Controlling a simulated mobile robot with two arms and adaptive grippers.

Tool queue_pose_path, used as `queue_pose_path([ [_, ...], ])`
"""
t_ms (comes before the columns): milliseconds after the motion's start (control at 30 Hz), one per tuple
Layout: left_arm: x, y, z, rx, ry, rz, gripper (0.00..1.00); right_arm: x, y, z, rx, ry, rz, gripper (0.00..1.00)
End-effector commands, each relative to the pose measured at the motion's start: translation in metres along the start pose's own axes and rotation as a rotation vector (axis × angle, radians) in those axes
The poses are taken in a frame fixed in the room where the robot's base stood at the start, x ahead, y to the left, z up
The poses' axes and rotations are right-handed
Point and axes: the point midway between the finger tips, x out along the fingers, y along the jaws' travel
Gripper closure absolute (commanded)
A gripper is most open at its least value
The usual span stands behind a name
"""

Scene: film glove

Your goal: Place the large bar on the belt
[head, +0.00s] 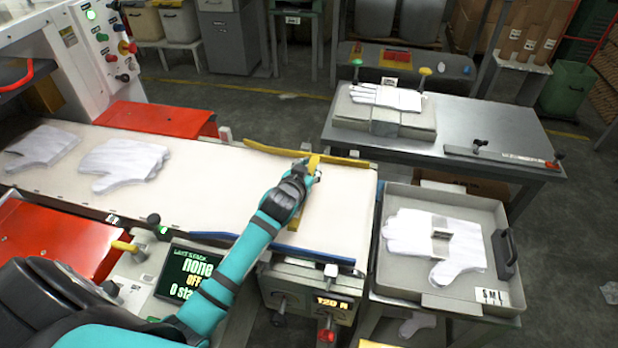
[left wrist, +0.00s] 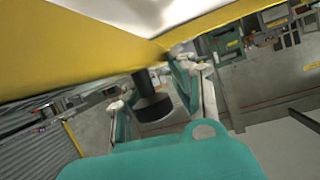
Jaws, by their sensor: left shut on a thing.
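My left gripper (head: 302,178) is above the right-hand part of the pale conveyor belt (head: 225,200), shut on a yellow bar (head: 295,218). One end of the bar shows beyond the fingers and another part shows below them. My gripper and arm hide its middle. In the left wrist view the yellow bar (left wrist: 75,55) fills the upper left, very close to the camera. I cannot tell whether the bar touches the belt. My right gripper is not in view.
White gloves (head: 128,165) lie on the belt's left part. A yellow rail (head: 285,151) and a blue rail (head: 310,253) edge its right part. A grey tray (head: 385,270) with gloves stands to the right. A metal table (head: 480,120) holds a glove stack behind.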

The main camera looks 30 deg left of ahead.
Motion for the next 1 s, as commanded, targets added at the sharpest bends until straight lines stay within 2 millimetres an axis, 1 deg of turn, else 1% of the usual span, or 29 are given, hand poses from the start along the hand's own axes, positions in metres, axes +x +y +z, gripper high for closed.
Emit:
queue_pose_path([
  [33, 0.003, 0.002, 0.009, 0.000, -0.006, 0.001, 1.00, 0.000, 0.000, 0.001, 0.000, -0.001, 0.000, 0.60],
  [100, 0.006, 0.003, 0.019, 0.000, -0.006, 0.002, 1.00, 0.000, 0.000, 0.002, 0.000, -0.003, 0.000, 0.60],
  [200, 0.010, 0.004, 0.028, -0.001, -0.004, 0.001, 1.00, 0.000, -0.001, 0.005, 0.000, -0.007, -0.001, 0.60],
  [400, 0.011, 0.004, 0.029, -0.001, -0.001, 0.002, 1.00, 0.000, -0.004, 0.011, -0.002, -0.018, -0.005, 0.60],
  [600, 0.012, 0.004, 0.033, -0.001, -0.002, 0.001, 1.00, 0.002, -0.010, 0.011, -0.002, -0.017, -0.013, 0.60],
  [633, 0.011, 0.004, 0.032, -0.001, -0.003, 0.001, 0.73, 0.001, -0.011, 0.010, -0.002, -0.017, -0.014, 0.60],
  [767, 0.011, 0.004, 0.032, 0.000, -0.003, 0.001, 0.56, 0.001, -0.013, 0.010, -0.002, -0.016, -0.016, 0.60],
  [800, 0.011, 0.004, 0.032, 0.000, -0.003, 0.001, 0.54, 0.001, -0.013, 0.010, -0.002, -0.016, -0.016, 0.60],
  [1000, 0.011, 0.004, 0.032, 0.000, -0.003, 0.001, 0.54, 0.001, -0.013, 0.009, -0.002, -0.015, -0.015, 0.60],
])
